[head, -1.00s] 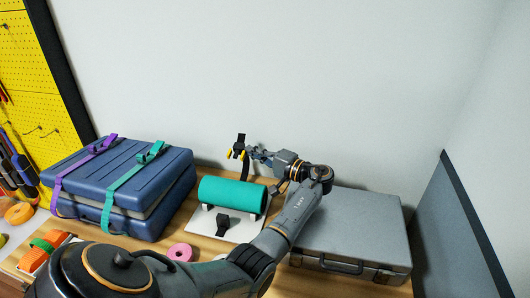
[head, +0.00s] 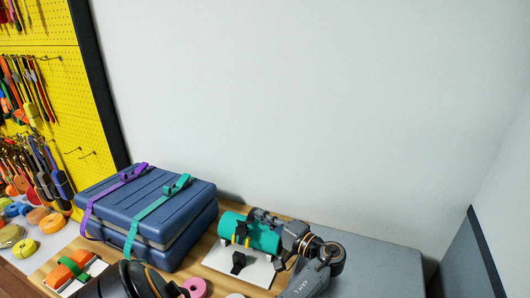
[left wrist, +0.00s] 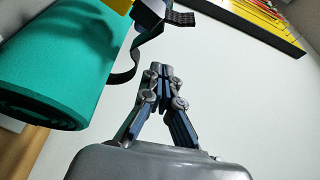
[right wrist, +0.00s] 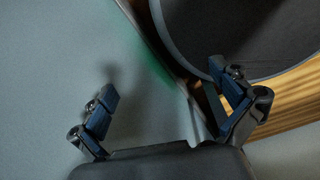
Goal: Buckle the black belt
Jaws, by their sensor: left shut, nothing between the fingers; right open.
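The teal roll (head: 265,238) lies on a white board (head: 258,275) on the table. The black belt (head: 243,228) has an end piece with yellow parts at the roll's upper front. Another black buckle piece (head: 238,261) lies on the board in front of the roll. In the left wrist view the black strap (left wrist: 133,68) hangs off the roll (left wrist: 50,65). My left gripper (left wrist: 160,70) is shut and empty, beside the strap; in the head view it is just behind the roll (head: 258,215). My right gripper (right wrist: 165,95) is open and empty, seen only in its wrist view.
A blue case (head: 150,210) with purple and teal straps stands left of the roll. A grey case (head: 375,268) is at the right, close to my left arm. A pink tape roll (head: 194,287) lies in front. A yellow tool pegboard (head: 55,100) is at far left.

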